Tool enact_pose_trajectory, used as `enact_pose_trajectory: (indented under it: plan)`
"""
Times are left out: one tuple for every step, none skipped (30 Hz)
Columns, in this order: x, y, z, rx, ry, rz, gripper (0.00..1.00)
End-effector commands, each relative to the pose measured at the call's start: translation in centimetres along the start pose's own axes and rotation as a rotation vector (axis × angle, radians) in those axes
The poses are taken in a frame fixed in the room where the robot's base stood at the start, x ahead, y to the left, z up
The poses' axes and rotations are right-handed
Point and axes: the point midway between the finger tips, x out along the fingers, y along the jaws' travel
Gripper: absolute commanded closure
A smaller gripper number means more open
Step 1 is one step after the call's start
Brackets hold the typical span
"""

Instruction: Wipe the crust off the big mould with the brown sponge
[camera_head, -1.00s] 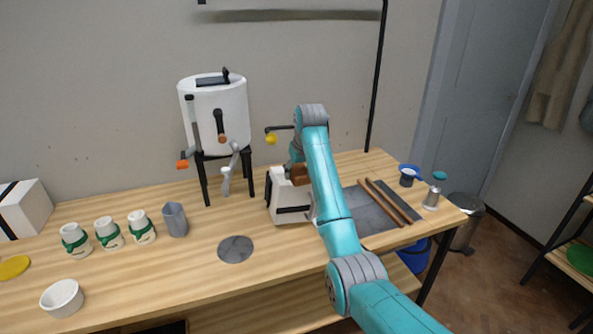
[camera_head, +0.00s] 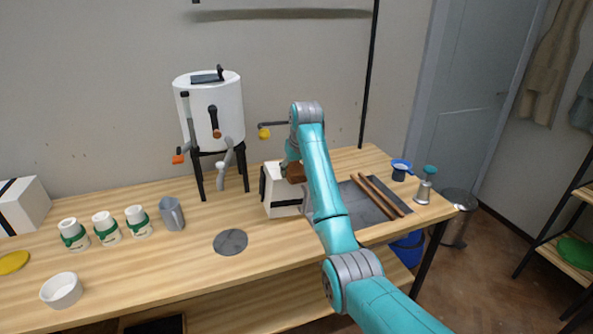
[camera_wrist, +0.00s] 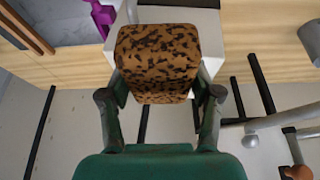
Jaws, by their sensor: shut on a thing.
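My gripper (camera_wrist: 160,112) is shut on the brown sponge (camera_wrist: 158,55), which has dark speckles and fills the space between the fingers in the wrist view. In the head view the sponge (camera_head: 295,172) shows as a small brown block beside my arm, at the top of a white block-shaped mould (camera_head: 283,204) with a black band. The mould's pale side also shows behind the sponge in the wrist view (camera_wrist: 208,30). I cannot tell whether sponge and mould touch. Part of the mould is hidden by my arm and the sponge. No crust can be made out.
Another white block with black bands (camera_head: 22,208) stands at the far left. A white barrel (camera_head: 209,110) on a black stand is behind. A grey slab (camera_head: 362,207) with brown sticks lies right of my arm. Several white jars, a grey jug (camera_head: 172,214) and a grey disc (camera_head: 230,242) stand left.

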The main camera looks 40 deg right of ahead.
Motion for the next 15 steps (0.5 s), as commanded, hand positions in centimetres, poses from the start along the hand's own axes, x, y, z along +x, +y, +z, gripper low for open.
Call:
enact_pose_trajectory:
  plan:
    - [-1.4, -0.1, -0.7, -0.001, 0.005, 0.000, 0.69]
    - [-1.4, -0.2, -0.8, -0.001, 0.003, 0.000, 0.69]
    - [-1.7, -0.3, -0.9, -0.002, 0.004, 0.000, 0.69]
    - [-1.9, -0.4, -1.1, -0.002, 0.004, 0.000, 0.69]
    - [-2.1, -0.5, -1.2, -0.002, 0.004, 0.000, 0.69]
    - [-2.5, -0.6, -1.4, -0.003, 0.004, 0.000, 0.69]
    - [-2.7, -0.6, -1.5, -0.003, 0.004, -0.001, 0.69]
    - [-3.0, -0.7, -1.7, -0.003, 0.004, -0.001, 0.69]
    - [-3.3, -0.8, -1.9, -0.003, 0.004, -0.001, 0.69]
    - [-3.6, -0.8, -2.0, -0.004, 0.004, -0.001, 0.69]
    - [-3.8, -0.9, -2.1, -0.004, 0.004, -0.001, 0.69]
    - [-4.1, -1.0, -2.3, -0.004, 0.004, -0.001, 0.69]
    - [-4.3, -1.1, -2.4, -0.004, 0.004, -0.001, 0.69]
    - [-4.6, -1.1, -2.5, -0.004, 0.004, -0.001, 0.69]
    - [-4.9, -1.2, -2.7, -0.004, 0.005, -0.001, 0.69]
